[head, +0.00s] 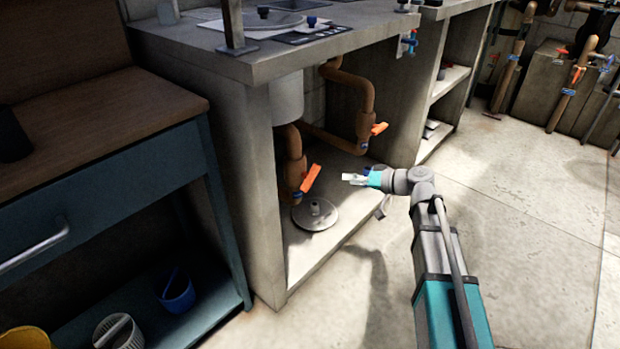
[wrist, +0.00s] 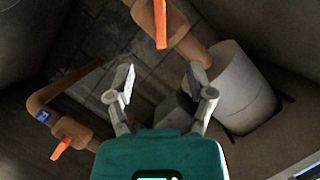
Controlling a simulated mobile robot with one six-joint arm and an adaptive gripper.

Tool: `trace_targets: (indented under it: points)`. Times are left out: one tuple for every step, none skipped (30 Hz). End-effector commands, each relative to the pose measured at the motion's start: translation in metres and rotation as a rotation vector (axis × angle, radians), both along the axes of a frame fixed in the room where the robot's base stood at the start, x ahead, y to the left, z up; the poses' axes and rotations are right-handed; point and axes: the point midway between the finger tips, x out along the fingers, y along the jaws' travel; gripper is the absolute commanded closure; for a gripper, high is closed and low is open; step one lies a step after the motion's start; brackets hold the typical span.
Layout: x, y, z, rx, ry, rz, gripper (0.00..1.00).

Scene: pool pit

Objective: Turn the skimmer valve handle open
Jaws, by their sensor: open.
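Two brown pipe valves with orange handles are inside the concrete cabinet; no label shows which is the skimmer valve. The nearer orange handle (head: 310,178) slants up and right from its valve body (head: 295,165). The farther orange handle (head: 379,128) is on the pipe behind. My gripper (head: 350,178) is open and empty at the cabinet opening, right of the nearer handle and apart from it. In the wrist view my gripper (wrist: 162,85) has its fingers spread, with one orange handle (wrist: 160,22) beyond the fingertips and another orange handle (wrist: 61,148) at lower left.
A grey round disc (head: 315,213) lies on the cabinet floor below the nearer valve. A white cylinder (head: 287,97) hangs under the counter (head: 240,62). A blue drawer bench (head: 110,190) stands at left. The floor (head: 530,230) at right is clear.

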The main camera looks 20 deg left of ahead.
Motion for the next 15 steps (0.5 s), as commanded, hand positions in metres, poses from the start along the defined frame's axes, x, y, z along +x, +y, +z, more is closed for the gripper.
trace_targets:
  points:
    - [0.001,0.004,-0.002,0.0,0.0,0.001,0.31]
    - [0.001,0.007,-0.003,0.0,0.0,0.001,0.31]
    - [0.001,0.01,-0.004,-0.001,0.001,0.002,0.31]
    - [0.002,0.013,-0.005,-0.001,0.0,0.002,0.31]
    - [0.002,0.016,-0.006,-0.001,0.0,0.002,0.31]
    - [0.002,0.021,-0.008,-0.001,0.0,0.002,0.31]
    - [0.003,0.025,-0.009,-0.001,0.0,0.002,0.31]
    - [0.003,0.029,-0.01,-0.001,0.0,0.002,0.31]
    - [0.004,0.035,-0.012,0.0,0.0,0.003,0.31]
    - [0.005,0.039,-0.013,-0.001,0.0,0.004,0.31]
    - [0.005,0.043,-0.014,-0.001,0.0,0.004,0.31]
    - [0.005,0.049,-0.016,0.0,0.0,0.003,0.31]
    - [0.006,0.054,-0.017,0.0,0.0,0.003,0.31]
    - [0.007,0.058,-0.018,0.0,0.001,0.003,0.31]
    - [0.007,0.064,-0.02,0.0,0.001,0.003,0.31]
